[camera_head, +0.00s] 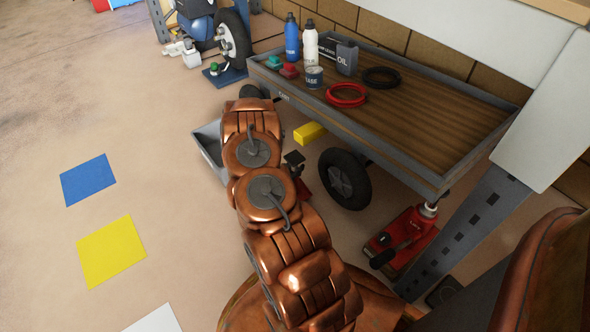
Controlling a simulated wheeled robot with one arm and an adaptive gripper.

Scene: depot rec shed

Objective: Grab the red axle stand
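A small red piece (289,71) sits on the cart top beside a similar teal piece; it is too small to tell if it is an axle stand. A red floor jack (402,238) with a black handle stands under the cart's near right corner. A sliver of another red thing (304,190) shows on the floor beside my arm, mostly hidden. My copper arm reaches up the middle of the picture. A small black part (294,158), possibly of my gripper, shows just right of the arm, near the red sliver. The fingers cannot be made out.
The wooden-topped cart (448,182) bears bottles, an oil can, a tin, and red and black rings. A yellow block (309,132) lies under it. A grey bin (208,151) is partly behind my arm. Floor at left is open, with flat blue and yellow squares.

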